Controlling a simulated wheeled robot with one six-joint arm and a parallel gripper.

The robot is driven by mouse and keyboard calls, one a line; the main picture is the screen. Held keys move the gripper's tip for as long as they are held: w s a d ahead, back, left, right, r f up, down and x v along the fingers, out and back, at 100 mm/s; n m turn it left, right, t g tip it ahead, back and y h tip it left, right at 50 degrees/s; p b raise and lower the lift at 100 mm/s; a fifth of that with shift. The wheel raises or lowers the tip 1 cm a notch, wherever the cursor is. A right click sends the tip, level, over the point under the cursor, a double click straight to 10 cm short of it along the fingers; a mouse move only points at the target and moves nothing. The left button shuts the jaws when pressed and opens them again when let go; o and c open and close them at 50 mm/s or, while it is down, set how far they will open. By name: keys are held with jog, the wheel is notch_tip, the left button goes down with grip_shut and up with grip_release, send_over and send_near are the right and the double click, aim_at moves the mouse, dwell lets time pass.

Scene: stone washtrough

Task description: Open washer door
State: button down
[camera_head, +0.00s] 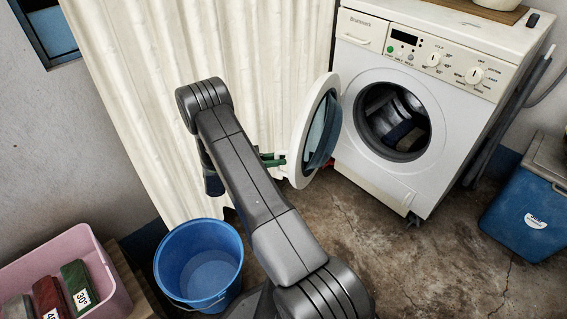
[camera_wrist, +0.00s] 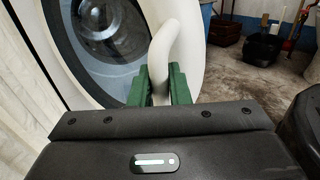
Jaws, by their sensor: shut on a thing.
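The white washer (camera_head: 415,176) stands at the upper right. Its round door (camera_head: 297,135) is swung wide open to the left, and the dark drum opening (camera_head: 393,121) shows with cloth inside. My gripper (camera_head: 274,159) has green fingers at the outer side of the door, and my arm partly hides it. In the wrist view, the green fingers (camera_wrist: 162,86) are shut on the white curved door handle (camera_wrist: 166,50). The door's dark round window (camera_wrist: 108,35) lies to the left there.
A cream curtain (camera_head: 190,120) hangs just left of the door. A blue cooler box (camera_head: 528,215) stands at the right. The floor before the washer is clear.

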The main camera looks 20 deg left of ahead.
jog(key=shift+w+a, duration=0.1)
jog(key=c, duration=1.7)
grip_release()
jog(key=shift+c, duration=0.2)
jog(key=shift+r, duration=0.15)
